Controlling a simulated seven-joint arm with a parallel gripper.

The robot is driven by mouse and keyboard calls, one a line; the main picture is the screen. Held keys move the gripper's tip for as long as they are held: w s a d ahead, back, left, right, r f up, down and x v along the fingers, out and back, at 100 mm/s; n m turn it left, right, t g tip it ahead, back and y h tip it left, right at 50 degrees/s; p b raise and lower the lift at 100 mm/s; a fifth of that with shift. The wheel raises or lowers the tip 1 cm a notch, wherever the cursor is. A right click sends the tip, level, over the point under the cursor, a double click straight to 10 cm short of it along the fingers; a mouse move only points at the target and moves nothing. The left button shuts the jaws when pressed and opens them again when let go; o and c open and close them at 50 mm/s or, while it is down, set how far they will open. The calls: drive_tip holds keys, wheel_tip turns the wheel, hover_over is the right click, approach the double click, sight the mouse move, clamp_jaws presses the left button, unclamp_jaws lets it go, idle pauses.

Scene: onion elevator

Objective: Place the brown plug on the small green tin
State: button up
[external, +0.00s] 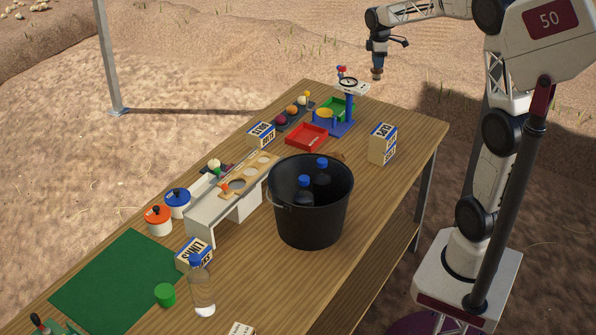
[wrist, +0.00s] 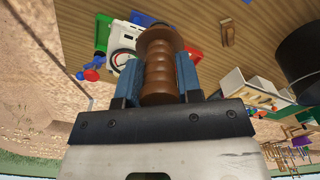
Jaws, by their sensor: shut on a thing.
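My gripper (external: 377,67) is shut on the brown plug (wrist: 160,62), high above the far end of the table. In the wrist view the ribbed plug sits between my two blue fingers (wrist: 159,82). In the external view the plug (external: 377,74) shows as a small brown tip under my gripper. The small green tin (external: 165,294) stands at the near left of the table, beside the green mat, far from my gripper. The tin cannot be made out in the wrist view.
A black bucket (external: 308,218) with bottles stands mid-table. A white-and-wood rack (external: 215,212), orange and blue pots, a clear bottle (external: 202,293) and a box (external: 194,256) stand between it and the green mat (external: 115,285). The blue stand (external: 348,112) and red tray (external: 305,138) are at the far end.

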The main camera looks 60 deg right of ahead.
drive_tip(key=w+a+r+n, duration=0.1)
drive_tip(key=w+a+n, duration=0.1)
drive_tip(key=w+a, duration=0.75)
drive_tip(key=w+a+n, duration=0.2)
drive_tip(key=w+a, duration=0.5)
drive_tip(key=a, duration=0.6)
drive_tip(key=w+a+r+n, duration=0.1)
drive_tip(key=w+a+n, duration=0.1)
drive_tip(key=w+a, duration=0.8)
drive_tip(key=w+a+n, duration=0.3)
drive_tip(key=a+n, duration=0.1)
drive_tip(key=a, duration=2.8)
drive_tip(key=s+a+f+n, duration=0.15)
drive_tip(key=s+a, duration=0.35)
drive_tip(key=a, duration=1)
drive_tip(key=s+a+n, duration=0.2)
drive_tip(key=s+a, duration=0.3)
drive_tip(key=a, duration=1)
drive_tip(key=s+a+f+n, duration=0.15)
drive_tip(key=s+a, duration=0.45)
drive_tip(key=a, duration=1)
wheel_tip(320, 180, down, 10)
drive_tip(key=shift+n, duration=0.4)
drive_tip(key=shift+f, duration=0.1)
